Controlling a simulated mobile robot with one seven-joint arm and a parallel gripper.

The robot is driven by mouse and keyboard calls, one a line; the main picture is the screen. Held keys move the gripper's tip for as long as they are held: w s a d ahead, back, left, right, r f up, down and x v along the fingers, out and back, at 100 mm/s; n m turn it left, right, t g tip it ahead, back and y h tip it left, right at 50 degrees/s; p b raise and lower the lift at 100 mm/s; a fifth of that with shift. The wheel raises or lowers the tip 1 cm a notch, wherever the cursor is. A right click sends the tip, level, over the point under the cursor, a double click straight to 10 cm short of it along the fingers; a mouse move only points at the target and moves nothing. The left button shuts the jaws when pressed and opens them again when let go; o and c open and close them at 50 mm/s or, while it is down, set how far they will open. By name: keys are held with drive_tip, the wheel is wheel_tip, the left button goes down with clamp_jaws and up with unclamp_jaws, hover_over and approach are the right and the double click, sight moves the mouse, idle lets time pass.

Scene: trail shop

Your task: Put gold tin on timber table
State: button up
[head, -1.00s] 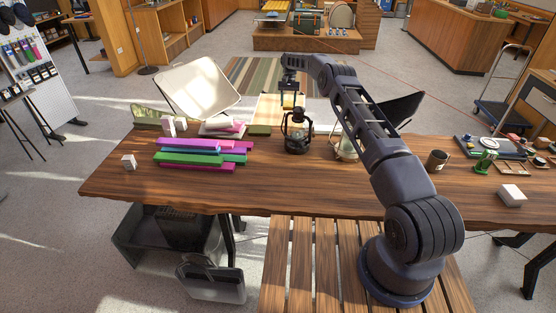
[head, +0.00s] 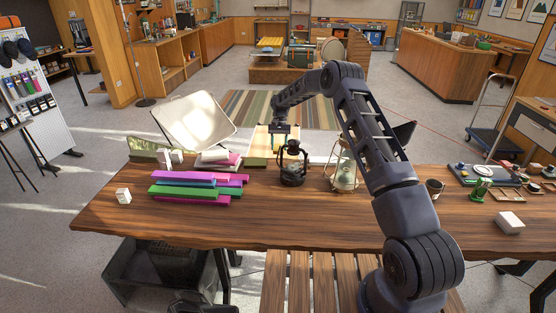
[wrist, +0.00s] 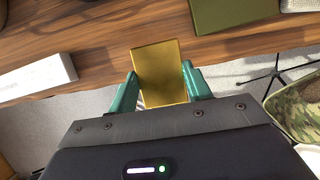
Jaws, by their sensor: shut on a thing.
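My gripper (wrist: 162,88) is shut on the gold tin (wrist: 163,72), a flat-faced yellow-gold block between its two teal fingers in the wrist view. The timber table (head: 300,228) is a long brown slab with a wavy front edge. It also shows in the wrist view (wrist: 105,45), where the tin overlaps its edge, with floor showing on the near side. In the head view my gripper (head: 278,138) is by the table's far edge, behind the dark lantern. The tin is hard to make out there, and its height above the table cannot be told.
A dark lantern (head: 292,166) and a paler lantern (head: 344,170) stand near the gripper. Coloured bars (head: 195,190) are stacked at left, with a tilted cream panel (head: 195,122) behind. A mug (head: 434,189) and a white box (head: 509,222) are at right. The front middle of the tabletop is clear.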

drive_tip(key=s, duration=0.7)
drive_tip(key=shift+s, duration=0.1)
drive_tip(key=shift+f, duration=1.75)
drive_tip(key=shift+f, duration=0.15)
drive_tip(key=o, duration=1)
